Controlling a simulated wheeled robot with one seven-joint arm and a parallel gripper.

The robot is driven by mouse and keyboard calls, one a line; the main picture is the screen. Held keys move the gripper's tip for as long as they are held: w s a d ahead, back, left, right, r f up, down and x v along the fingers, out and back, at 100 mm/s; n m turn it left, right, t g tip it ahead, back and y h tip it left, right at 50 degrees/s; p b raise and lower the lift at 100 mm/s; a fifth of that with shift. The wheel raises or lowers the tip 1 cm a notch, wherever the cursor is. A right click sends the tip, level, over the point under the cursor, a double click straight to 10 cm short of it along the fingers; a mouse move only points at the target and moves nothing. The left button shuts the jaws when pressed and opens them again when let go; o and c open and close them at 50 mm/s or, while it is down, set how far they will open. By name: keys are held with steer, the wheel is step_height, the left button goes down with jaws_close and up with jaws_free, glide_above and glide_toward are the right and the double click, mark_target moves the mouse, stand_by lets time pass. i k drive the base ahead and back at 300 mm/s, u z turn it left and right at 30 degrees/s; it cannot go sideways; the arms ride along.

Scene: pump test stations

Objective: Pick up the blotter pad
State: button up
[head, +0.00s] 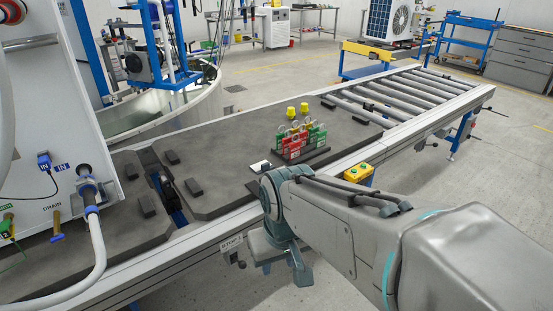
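A small white block-like item with a dark part (260,167) lies on the dark grey conveyor plate (225,155), left of a rack of tags. It may be the blotter pad, but it is too small to tell. My arm reaches in from the lower right and bends down at the conveyor's front edge. My gripper (285,268) hangs low in front of that edge, apart from the white item. Its fingers are partly hidden by the wrist, and I cannot tell how far they are open.
A yellow button box (358,172) sits on the front rail. A white test cabinet (40,130) with a hose stands left. Rollers (390,97) lie beyond the plate.

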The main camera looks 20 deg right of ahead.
mark_target(260, 168)
steer(key=z, duration=0.05)
steer(key=i, duration=1.35)
steer(key=u, duration=0.3)
